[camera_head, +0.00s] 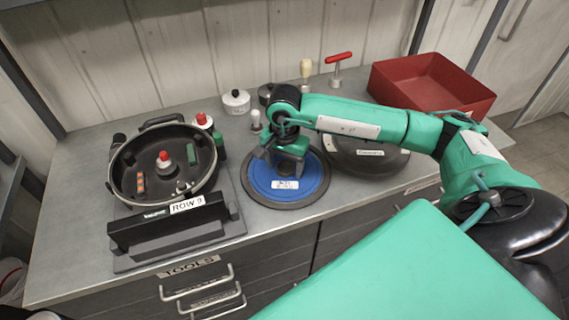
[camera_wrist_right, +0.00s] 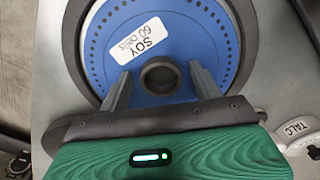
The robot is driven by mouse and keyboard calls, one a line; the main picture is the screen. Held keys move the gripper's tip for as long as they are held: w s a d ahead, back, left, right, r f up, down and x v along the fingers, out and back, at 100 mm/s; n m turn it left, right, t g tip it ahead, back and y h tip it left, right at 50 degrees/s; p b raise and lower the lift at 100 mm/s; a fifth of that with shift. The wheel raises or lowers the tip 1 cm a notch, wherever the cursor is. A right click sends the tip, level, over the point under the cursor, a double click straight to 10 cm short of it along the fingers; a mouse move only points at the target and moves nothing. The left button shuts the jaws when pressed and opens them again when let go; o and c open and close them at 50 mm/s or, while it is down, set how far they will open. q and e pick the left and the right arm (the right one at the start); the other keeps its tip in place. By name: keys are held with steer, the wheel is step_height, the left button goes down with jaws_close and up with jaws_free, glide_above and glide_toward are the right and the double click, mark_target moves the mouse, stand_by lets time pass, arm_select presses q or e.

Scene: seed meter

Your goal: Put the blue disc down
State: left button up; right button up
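The blue disc (camera_head: 311,180) lies flat on a dark round pad (camera_head: 286,205) at the middle of the counter. It has a white label reading "SOY 60 cells" and a dark hub (camera_wrist_right: 160,77) in its centre. My right gripper (camera_head: 288,172) is over the disc, pointing down. In the right wrist view its two fingers (camera_wrist_right: 160,72) stand on either side of the hub, with a gap on each side, so it is open. The hub is mostly hidden by the gripper in the head view. My left gripper is not in view.
The open seed meter housing (camera_head: 122,190) stands left, with a "ROW 9" handle bar in front. A dark round lid (camera_head: 375,163) is just right of the disc, under my right arm. A red bin (camera_head: 430,85) is at back right. A white talc pot (camera_head: 236,100) and small tools stand behind.

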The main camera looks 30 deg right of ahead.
steer(key=shift+r, duration=0.3)
step_height(320, 180, up, 5)
steer(key=shift+f+b, duration=0.1)
steer(key=shift+b, duration=0.5)
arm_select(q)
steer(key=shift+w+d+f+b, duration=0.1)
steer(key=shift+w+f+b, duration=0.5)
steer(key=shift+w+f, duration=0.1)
arm_select(e)
step_height(320, 180, up, 7)
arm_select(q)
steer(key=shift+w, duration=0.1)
